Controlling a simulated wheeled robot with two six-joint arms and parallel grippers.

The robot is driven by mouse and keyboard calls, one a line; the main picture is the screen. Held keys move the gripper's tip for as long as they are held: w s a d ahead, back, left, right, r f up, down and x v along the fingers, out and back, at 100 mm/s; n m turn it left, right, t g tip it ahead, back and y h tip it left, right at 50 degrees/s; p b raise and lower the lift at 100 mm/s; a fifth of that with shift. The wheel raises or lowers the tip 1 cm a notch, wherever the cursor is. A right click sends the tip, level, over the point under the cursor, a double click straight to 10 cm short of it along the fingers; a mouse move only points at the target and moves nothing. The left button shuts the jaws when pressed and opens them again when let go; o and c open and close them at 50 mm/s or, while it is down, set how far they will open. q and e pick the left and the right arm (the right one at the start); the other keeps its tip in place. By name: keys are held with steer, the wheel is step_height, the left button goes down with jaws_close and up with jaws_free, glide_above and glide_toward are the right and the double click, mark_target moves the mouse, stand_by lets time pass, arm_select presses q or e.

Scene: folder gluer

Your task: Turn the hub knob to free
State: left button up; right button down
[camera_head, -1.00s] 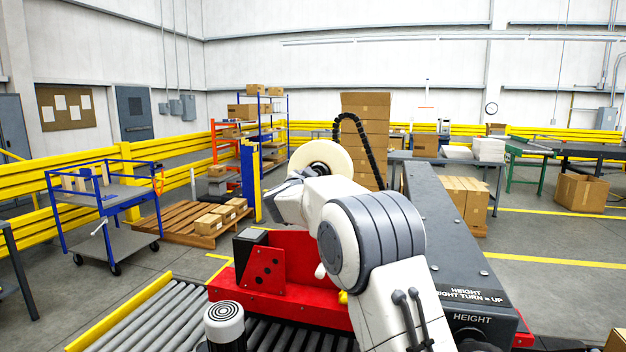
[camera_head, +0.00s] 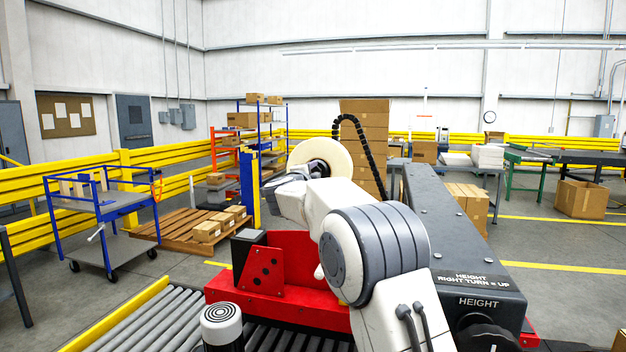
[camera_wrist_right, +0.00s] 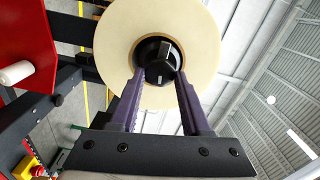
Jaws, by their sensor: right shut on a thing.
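The hub knob (camera_wrist_right: 157,58) is black with a pale line on its face, at the centre of a cream tape roll (camera_wrist_right: 205,30) in the right wrist view. My right gripper (camera_wrist_right: 160,78) has its two purple-grey fingers on either side of the knob, shut on it. The knob is hidden there. My left gripper is not in view.
The red machine body (camera_head: 300,270) lies below the arm. A dark grey beam (camera_head: 450,240) with HEIGHT lettering runs along its right. A roller conveyor (camera_head: 150,325) is at front left. A black cable chain (camera_head: 368,150) arches behind the roll.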

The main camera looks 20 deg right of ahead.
steer(key=shift+f+m+b, duration=0.1)
steer(key=shift+m+b, duration=0.2)
steer(key=shift+m, duration=0.5)
steer(key=shift+c, duration=1.9)
jaws_free()
steer(key=shift+s, duration=0.1)
steer(key=b+v, duration=0.3)
steer(key=v, duration=0.7)
steer(key=shift+a, duration=0.2)
steer(key=shift+s, duration=0.1)
